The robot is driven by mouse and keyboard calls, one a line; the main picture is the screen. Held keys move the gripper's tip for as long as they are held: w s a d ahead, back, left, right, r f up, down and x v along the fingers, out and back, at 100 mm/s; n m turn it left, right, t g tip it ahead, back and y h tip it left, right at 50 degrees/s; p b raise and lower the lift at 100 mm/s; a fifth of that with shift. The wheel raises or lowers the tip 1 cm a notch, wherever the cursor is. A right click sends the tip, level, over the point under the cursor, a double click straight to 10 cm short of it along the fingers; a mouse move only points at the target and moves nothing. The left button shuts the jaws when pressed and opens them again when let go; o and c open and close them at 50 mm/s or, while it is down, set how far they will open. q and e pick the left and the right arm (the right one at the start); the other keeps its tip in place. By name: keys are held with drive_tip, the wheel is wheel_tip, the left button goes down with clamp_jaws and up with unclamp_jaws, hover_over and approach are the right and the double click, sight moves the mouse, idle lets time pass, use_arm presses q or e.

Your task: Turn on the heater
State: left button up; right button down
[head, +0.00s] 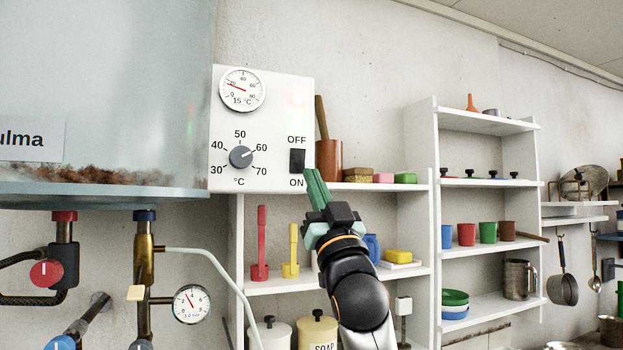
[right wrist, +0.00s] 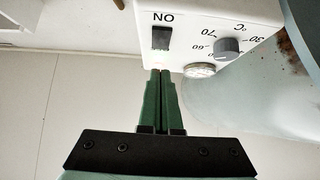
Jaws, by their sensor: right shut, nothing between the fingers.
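The white heater control box (head: 262,130) hangs on the wall beside the tank. Its black rocker switch (head: 297,161) sits between OFF above and ON below; which side is pressed in I cannot tell. The switch also shows in the right wrist view (right wrist: 161,38). The grey temperature knob (head: 241,156) points near 60. The round thermometer (head: 242,89) reads low. A faint reddish spot shows on the box's upper right. My right gripper (head: 314,179) has green fingers, shut and empty, with tips close to the switch's lower right; contact I cannot tell. My left gripper is out of view.
The cloudy tank (head: 105,100) fills the left, with pipes, a red valve knob (head: 46,273) and a pressure gauge (head: 191,304) below. White shelves (head: 434,230) with cups, soap and brushes stand behind my right arm.

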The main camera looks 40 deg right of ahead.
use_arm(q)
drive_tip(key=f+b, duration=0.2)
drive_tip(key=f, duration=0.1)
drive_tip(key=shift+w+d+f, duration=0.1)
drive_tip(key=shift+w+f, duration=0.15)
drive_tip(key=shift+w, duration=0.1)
use_arm(e)
drive_tip(key=s+f, duration=0.4)
drive_tip(key=f, duration=0.3)
drive_tip(key=shift+a, duration=0.45)
drive_tip(key=shift+s, duration=0.1)
